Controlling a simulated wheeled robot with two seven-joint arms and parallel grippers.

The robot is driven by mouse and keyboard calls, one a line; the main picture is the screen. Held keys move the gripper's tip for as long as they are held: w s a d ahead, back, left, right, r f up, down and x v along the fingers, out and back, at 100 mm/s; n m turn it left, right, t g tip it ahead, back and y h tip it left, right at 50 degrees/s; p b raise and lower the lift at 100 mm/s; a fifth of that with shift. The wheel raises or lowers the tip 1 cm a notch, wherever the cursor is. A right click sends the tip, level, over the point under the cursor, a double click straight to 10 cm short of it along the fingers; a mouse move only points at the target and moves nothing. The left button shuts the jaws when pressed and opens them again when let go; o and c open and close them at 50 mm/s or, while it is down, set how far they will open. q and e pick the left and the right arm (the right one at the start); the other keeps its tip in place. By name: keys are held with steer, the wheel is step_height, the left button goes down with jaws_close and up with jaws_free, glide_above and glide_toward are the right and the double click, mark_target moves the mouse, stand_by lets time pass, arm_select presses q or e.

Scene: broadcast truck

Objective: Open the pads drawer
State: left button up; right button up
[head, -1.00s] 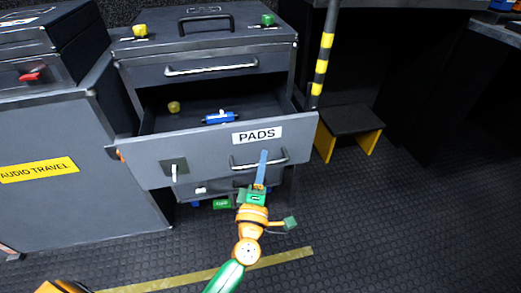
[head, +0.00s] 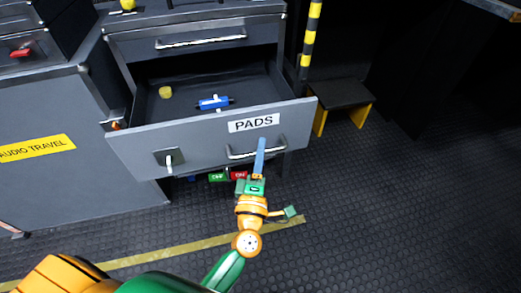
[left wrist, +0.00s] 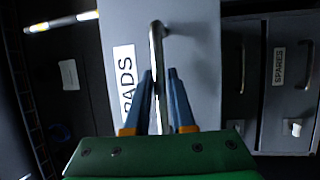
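The pads drawer (head: 205,142), a grey front with a white PADS label (head: 254,122), is pulled well out of its cabinet, so its inside shows. It also shows in the left wrist view (left wrist: 195,60). Its bar handle (head: 235,154) is below the label. My left gripper (head: 261,150) is at the handle's right part. Contact on both sides is hard to see. My right gripper is not in view.
A yellow roll (head: 165,92) and a blue item (head: 213,102) lie inside the drawer. A closed drawer (head: 190,35) is above. A step stool (head: 342,97) and striped pole (head: 309,35) stand to the right. Open floor (head: 400,220) lies at lower right.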

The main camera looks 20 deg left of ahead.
arm_select(q)
steer(key=shift+o, duration=1.3)
steer(key=v, duration=0.7)
